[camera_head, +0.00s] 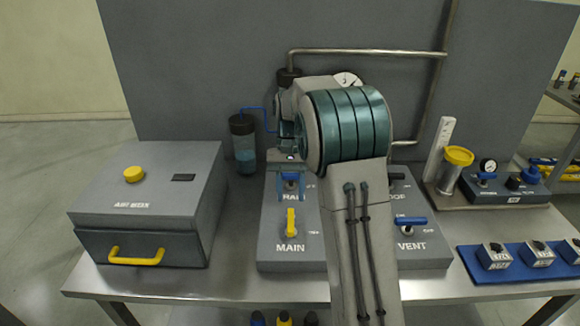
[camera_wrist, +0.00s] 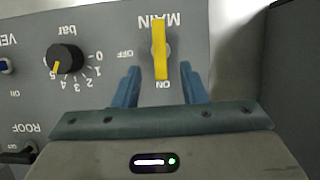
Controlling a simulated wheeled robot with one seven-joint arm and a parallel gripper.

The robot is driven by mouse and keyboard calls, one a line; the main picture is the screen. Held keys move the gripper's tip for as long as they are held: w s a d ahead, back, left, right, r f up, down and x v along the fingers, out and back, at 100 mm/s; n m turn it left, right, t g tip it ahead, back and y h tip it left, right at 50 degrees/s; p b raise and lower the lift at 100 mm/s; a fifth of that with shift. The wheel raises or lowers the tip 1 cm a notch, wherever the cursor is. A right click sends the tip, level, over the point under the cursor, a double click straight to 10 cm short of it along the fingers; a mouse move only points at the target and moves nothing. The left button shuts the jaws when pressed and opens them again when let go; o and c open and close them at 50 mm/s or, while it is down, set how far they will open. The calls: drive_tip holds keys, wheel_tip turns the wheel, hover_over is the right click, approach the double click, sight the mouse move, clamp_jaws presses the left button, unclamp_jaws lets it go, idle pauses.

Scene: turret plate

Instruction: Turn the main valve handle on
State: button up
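The yellow main valve handle (camera_head: 291,222) stands on the grey panel above the MAIN label. In the wrist view, which shows the panel upside down, the handle (camera_wrist: 160,50) lies in line with the ON mark, and OFF is to its left. My gripper (camera_wrist: 160,88) is open, its two blue fingers on either side of the handle's ON end in the picture, with nothing between them touching. In the head view my gripper (camera_head: 290,196) is just behind the handle, over the panel's upper left part. The depth between fingertips and handle is hard to tell.
A black bar dial (camera_wrist: 66,59) is beside the main valve. The blue VENT handle (camera_head: 410,220) is at the panel's right. A grey air box (camera_head: 150,185) stands left, a blue mat (camera_head: 490,275) with blocks right. A pipe (camera_head: 370,52) runs behind my arm.

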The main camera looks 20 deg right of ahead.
drive_tip(key=v, duration=0.8)
drive_tip(key=s+a+r+n+t, duration=0.1)
drive_tip(key=s+r+t, duration=0.25)
drive_tip(key=s, duration=1.05)
drive_tip(key=s+f+n+t+h, duration=0.1)
drive_tip(key=s+f+t, duration=0.3)
drive_tip(key=s, duration=0.9)
wheel_tip(320, 180, down, 3)
drive_tip(key=shift+a+r+n, duration=0.2)
drive_tip(key=shift+a+n, duration=0.15)
drive_tip(key=shift+n, duration=0.05)
